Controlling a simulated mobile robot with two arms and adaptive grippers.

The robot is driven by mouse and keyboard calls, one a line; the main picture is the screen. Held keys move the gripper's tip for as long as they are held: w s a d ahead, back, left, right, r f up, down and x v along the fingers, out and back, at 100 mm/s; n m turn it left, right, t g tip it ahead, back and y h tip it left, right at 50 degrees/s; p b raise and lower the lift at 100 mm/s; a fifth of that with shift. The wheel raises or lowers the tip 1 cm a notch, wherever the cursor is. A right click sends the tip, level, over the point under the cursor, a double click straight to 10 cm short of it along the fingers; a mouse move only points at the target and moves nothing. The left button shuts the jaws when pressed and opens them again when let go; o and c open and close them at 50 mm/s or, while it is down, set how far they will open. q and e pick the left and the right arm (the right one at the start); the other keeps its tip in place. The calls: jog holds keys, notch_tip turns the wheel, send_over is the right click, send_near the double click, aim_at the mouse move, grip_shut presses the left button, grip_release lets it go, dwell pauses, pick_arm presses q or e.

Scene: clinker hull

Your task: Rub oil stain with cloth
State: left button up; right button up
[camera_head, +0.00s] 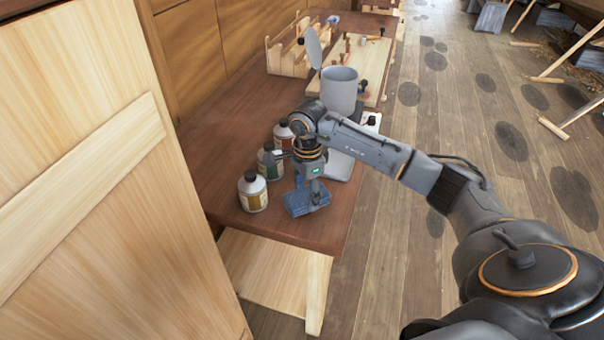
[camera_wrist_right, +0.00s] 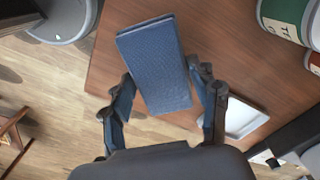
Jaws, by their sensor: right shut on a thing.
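The cloth (camera_head: 297,202) is a blue, folded, flat rectangle at the near end of the brown workbench (camera_head: 305,233). My right gripper (camera_head: 314,193) points down and is shut on the cloth. In the right wrist view the cloth (camera_wrist_right: 158,62) lies between the two fingers of the right gripper (camera_wrist_right: 165,88), with the bench top beneath it. I cannot tell whether the cloth touches the bench. I cannot make out an oil stain on the bench; the cloth and gripper hide part of the surface. My left gripper is not in view.
A grey lidded bin (camera_head: 339,85) stands farther back. A white tray (camera_wrist_right: 245,118) lies nearby. A wooden door (camera_head: 90,170) fills the left.

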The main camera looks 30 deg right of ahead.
jog(key=shift+s+d+r+p, duration=0.1)
jog(key=shift+s+r+p, duration=0.1)
jog(key=shift+r, duration=0.35)
jog(key=shift+s+d+r+p, duration=0.1)
jog(key=shift+r+p, duration=0.1)
jog(key=shift+r, duration=0.3)
jog(key=shift+w+r, duration=0.1)
jog(key=shift+r, duration=0.3)
jog(key=shift+w+a+r+p, duration=0.15)
jog(key=shift+r+p, duration=0.45)
jog(key=shift+r, duration=0.05)
jog(key=shift+r+p, duration=0.3)
jog(key=shift+r, duration=0.3)
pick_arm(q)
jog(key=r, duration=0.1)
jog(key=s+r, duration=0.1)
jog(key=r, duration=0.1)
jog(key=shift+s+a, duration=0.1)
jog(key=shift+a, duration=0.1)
